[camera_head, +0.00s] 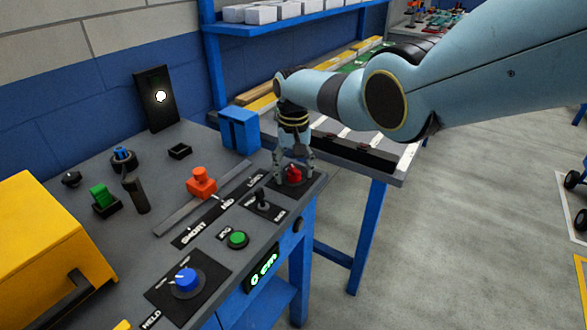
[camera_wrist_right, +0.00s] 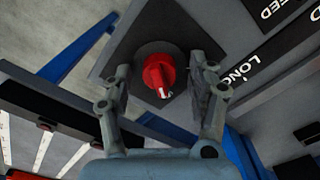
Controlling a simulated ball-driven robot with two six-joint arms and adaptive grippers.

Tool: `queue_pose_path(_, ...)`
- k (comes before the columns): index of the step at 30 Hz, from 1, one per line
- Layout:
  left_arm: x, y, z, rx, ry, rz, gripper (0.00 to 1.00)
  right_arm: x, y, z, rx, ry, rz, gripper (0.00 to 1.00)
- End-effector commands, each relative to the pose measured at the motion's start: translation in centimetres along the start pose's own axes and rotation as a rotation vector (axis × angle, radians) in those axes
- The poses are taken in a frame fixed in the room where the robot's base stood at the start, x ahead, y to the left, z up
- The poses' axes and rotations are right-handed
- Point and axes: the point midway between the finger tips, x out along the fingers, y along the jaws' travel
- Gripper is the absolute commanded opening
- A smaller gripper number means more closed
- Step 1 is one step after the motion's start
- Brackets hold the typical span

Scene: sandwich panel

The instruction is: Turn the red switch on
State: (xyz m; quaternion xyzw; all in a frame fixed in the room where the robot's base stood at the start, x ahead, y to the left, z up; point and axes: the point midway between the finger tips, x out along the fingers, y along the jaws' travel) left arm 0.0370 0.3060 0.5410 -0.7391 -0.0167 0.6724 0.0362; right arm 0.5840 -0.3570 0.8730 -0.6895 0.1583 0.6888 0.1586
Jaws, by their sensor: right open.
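The red switch (camera_head: 292,174) is a rotary knob on a dark square plate at the right corner of the grey panel. In the right wrist view the red switch (camera_wrist_right: 159,73) shows its pointer ridge with a white mark towards the bottom of the picture. My right gripper (camera_head: 293,169) points down over the switch. In the wrist view my right gripper (camera_wrist_right: 160,80) is open, with one finger on each side of the knob and visible gaps between. My left gripper is not in view.
A small black toggle (camera_head: 262,199), a green button (camera_head: 237,239), a blue knob (camera_head: 187,279) and an orange slider handle (camera_head: 201,182) sit nearby on the panel. A yellow box (camera_head: 45,250) stands at left. A blue-legged table (camera_head: 398,172) stands behind.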

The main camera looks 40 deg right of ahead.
Motion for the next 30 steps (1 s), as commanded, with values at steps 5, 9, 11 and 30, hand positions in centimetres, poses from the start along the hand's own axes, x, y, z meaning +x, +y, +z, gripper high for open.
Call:
queue_pose_path(5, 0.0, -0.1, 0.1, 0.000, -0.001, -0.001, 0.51, -0.5, 0.0, 0.0, 0.000, 0.000, 0.000, 0.58)
queue_pose_path(9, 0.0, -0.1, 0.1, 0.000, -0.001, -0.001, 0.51, -2.0, 0.0, 0.0, -0.001, 0.002, 0.000, 0.58)
queue_pose_path(11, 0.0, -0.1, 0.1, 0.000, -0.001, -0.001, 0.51, -3.1, 0.0, -0.1, -0.001, 0.004, -0.001, 0.58)
queue_pose_path(30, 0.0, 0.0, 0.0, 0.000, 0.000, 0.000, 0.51, -12.0, 0.0, 0.0, 0.000, 0.000, 0.000, 0.58)
